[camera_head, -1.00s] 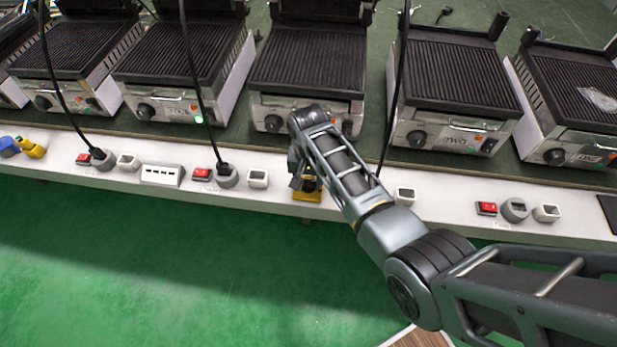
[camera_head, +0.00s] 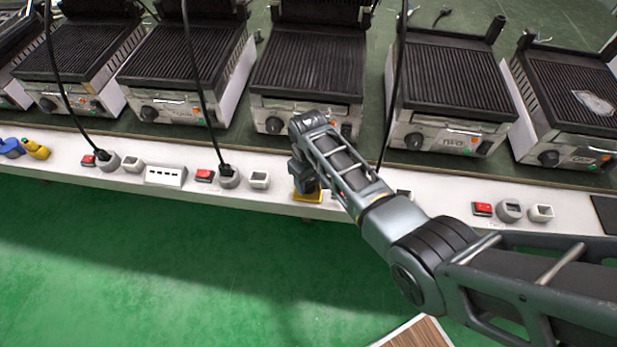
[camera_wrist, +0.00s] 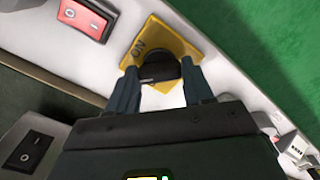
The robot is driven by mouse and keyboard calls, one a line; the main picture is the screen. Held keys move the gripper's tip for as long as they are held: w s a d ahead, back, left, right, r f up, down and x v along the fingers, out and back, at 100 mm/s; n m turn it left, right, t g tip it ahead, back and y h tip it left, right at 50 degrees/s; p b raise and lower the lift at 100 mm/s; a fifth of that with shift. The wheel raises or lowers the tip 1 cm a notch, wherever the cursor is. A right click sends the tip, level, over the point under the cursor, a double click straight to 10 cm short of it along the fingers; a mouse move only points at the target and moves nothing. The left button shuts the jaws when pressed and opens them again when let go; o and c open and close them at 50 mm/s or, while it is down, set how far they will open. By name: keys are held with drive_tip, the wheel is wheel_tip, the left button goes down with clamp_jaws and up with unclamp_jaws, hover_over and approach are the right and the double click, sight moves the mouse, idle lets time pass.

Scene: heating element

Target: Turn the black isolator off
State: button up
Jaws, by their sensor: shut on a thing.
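The black isolator (camera_wrist: 158,69) is a dark rotary knob on a yellow plate (camera_wrist: 185,46) marked "ON". In the wrist view my gripper (camera_wrist: 160,76) is shut on the knob, with one finger on each side of it. In the head view the yellow plate (camera_head: 306,197) shows at the front edge of the white bench strip. My gripper (camera_head: 302,178) is over it there and hides most of the knob.
A red rocker switch (camera_wrist: 84,18) sits beside the plate in the wrist view, and a black rocker switch (camera_wrist: 30,150) is at lower left. Contact grills (camera_head: 308,75) stand behind the strip. Black cables (camera_head: 196,90) hang down to sockets. Green floor (camera_head: 150,260) lies in front.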

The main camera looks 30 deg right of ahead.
sight(308, 182)
drive_tip(key=n, duration=0.4)
drive_tip(key=shift+n+p, duration=0.3)
drive_tip(key=shift+p, duration=0.05)
drive_tip(key=shift+n, duration=1.9)
drive_tip(key=o, duration=1)
drive_tip(key=shift+o, duration=0.2)
drive_tip(key=shift+r+p, duration=0.6)
drive_tip(key=shift+r, duration=3.35)
drive_tip(key=shift+f, duration=0.1)
